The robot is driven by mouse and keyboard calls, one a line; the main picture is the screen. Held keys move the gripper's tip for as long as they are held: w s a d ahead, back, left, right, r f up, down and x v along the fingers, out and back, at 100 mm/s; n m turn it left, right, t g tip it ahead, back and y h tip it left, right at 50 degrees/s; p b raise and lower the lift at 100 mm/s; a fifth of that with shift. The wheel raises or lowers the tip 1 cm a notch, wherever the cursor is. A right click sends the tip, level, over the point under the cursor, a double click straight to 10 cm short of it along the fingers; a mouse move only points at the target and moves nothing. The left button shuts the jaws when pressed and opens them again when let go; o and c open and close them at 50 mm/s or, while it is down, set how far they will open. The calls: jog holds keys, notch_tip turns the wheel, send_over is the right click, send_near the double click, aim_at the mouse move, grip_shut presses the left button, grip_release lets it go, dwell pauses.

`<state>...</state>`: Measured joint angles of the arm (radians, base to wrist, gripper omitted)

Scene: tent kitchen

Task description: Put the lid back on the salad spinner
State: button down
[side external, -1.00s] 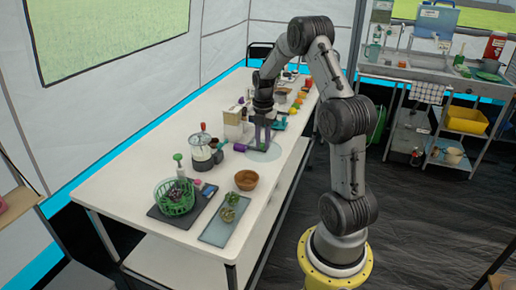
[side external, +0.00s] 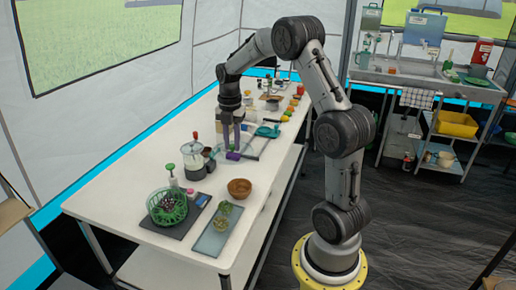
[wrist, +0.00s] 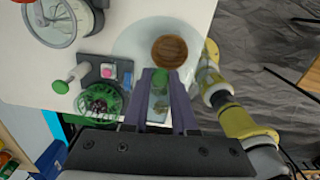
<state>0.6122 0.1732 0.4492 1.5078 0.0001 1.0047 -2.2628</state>
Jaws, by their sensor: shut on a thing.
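The clear lid (wrist: 135,42) is a see-through disc in the wrist view. Its green knob (wrist: 160,79) lies between my purple fingers, and my gripper (wrist: 160,82) is shut on it. In the side view my gripper (side external: 233,138) points down over the middle of the table, with the clear lid (side external: 253,147) faint beneath it. The salad spinner's green basket (side external: 167,206) holds dark leaves and stands on a dark board at the near end. It also shows at lower left in the wrist view (wrist: 101,101), apart from the lid.

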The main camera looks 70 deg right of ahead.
jog(key=w+a+f+n, duration=0.1)
jog(key=w+a+n, duration=0.2)
jog(key=w+a, duration=0.5)
jog(key=w+a+f+n, duration=0.1)
jog(key=w+a+n, duration=0.1)
jog(key=w+a, duration=0.65)
jog(key=shift+s+a+f, duration=0.35)
jog(key=shift+s+f, duration=0.05)
jog(key=shift+f, duration=0.55)
jog(key=shift+s+a+f, duration=0.3)
jog(key=shift+s+f, duration=0.05)
jog(key=shift+f, duration=0.65)
jog(key=shift+s+a+f, duration=0.35)
jog(key=shift+s+f, duration=0.05)
jog(key=shift+f, duration=0.55)
jog(key=shift+f, duration=0.2)
jog(key=shift+c, duration=0.7)
grip_release()
notch_tip(320, 180, up, 7)
dwell(0.3)
